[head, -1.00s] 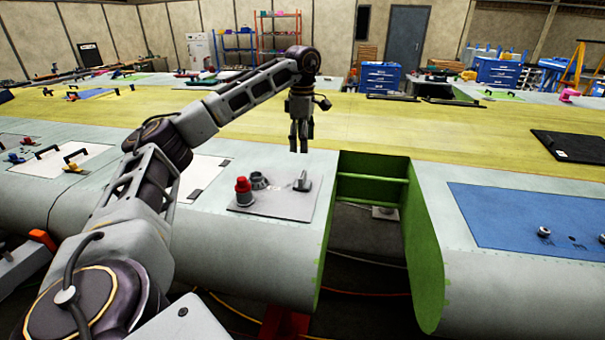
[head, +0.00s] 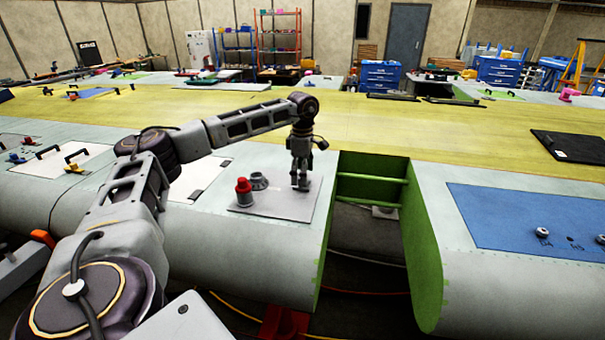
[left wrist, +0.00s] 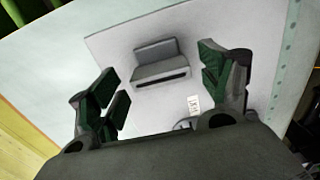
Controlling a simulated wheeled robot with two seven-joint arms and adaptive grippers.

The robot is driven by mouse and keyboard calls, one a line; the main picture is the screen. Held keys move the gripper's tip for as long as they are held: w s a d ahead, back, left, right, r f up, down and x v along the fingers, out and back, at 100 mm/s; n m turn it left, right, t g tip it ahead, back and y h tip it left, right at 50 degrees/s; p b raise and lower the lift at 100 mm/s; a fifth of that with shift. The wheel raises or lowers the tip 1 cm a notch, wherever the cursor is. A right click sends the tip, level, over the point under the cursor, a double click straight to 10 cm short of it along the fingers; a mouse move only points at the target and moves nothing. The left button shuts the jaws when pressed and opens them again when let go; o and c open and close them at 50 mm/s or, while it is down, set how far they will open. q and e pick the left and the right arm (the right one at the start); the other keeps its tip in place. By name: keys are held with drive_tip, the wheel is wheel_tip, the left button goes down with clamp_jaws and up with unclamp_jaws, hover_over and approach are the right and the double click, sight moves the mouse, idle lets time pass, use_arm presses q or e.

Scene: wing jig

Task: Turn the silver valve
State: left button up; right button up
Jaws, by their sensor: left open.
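The silver valve shows in the left wrist view as a grey block-like handle (left wrist: 160,62) on a pale plate (left wrist: 120,45). In the head view the valve is mostly hidden behind my left gripper (head: 301,186), which points down over the right part of the plate (head: 262,208). In the left wrist view my left gripper (left wrist: 160,80) is open, its green-padded fingers on either side of the handle. I see gaps between fingers and handle; the exact height above it is hard to tell. My right gripper is not in view.
On the same plate stand a red-topped knob (head: 243,190) and a grey round fitting (head: 259,181). Right of the plate is an open green-walled gap (head: 375,165) in the wing. A blue panel (head: 520,220) lies beyond it. The yellow surface (head: 400,135) behind is largely clear.

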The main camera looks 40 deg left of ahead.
use_arm(q)
drive_tip(key=shift+f, duration=0.15)
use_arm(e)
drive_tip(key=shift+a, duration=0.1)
use_arm(q)
drive_tip(key=c, duration=1)
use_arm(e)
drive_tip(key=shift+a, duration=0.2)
use_arm(q)
drive_tip(key=shift+m, duration=0.3)
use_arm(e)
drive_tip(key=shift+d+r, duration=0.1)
use_arm(q)
drive_tip(key=shift+m+p, duration=0.4)
drive_tip(key=shift+m, duration=0.7)
drive_tip(key=m+p, duration=0.1)
drive_tip(key=m, duration=0.4)
drive_tip(key=shift+m, duration=0.4)
drive_tip(key=m+p, duration=0.1)
drive_tip(key=m, duration=0.4)
drive_tip(key=shift+m+p, duration=0.3)
drive_tip(key=shift+m, duration=1.9)
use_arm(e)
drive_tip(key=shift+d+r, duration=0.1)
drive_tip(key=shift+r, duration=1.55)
